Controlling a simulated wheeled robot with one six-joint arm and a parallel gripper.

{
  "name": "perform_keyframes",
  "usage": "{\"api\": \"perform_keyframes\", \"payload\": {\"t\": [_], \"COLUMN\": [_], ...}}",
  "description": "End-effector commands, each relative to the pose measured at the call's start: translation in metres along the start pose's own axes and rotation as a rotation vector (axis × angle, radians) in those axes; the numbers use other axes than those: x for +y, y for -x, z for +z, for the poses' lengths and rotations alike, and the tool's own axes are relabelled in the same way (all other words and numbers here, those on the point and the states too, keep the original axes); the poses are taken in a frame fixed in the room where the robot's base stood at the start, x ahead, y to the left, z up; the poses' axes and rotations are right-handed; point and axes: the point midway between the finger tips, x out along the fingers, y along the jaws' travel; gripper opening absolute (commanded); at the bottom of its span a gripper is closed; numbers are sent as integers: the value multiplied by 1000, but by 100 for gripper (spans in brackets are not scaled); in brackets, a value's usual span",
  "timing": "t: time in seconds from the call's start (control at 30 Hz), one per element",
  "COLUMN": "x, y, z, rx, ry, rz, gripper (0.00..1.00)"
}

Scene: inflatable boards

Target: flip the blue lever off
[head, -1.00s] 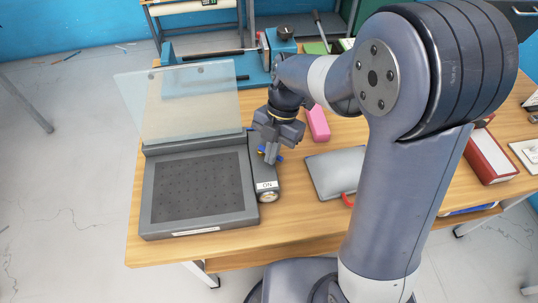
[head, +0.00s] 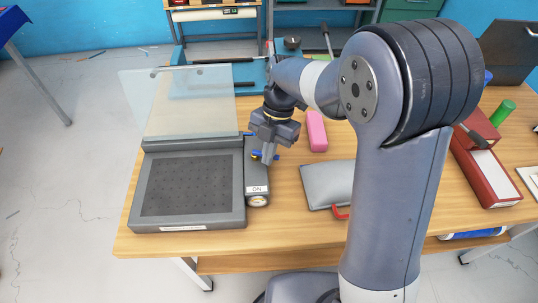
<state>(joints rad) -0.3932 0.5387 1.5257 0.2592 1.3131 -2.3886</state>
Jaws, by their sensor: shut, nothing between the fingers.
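A grey flat machine (head: 136,205) with a dark perforated bed and a raised clear lid (head: 180,103) stands at the left of the table. On its right side is a narrow grey panel with a white "ON" label (head: 257,189) and a round gauge or knob (head: 257,201). A small blue lever (head: 256,153) shows on this panel, partly hidden by my fingers. My gripper (head: 266,158) points down at the lever, shut and empty. I cannot tell whether the fingertips touch the lever.
A pink block (head: 316,131) lies right of my gripper. A grey flat case (head: 326,185) with a red handle lies further right. A blue tool (head: 206,82) stands behind.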

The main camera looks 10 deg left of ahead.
Motion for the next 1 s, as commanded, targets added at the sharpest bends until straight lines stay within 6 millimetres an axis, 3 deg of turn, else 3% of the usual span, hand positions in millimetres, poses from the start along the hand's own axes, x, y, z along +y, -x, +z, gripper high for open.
{"api": "perform_keyframes", "payload": {"t": [1.0], "x": [16], "y": [-1], "z": [-3], "rx": [0], "ry": [-1], "rz": [1], "gripper": [0]}}
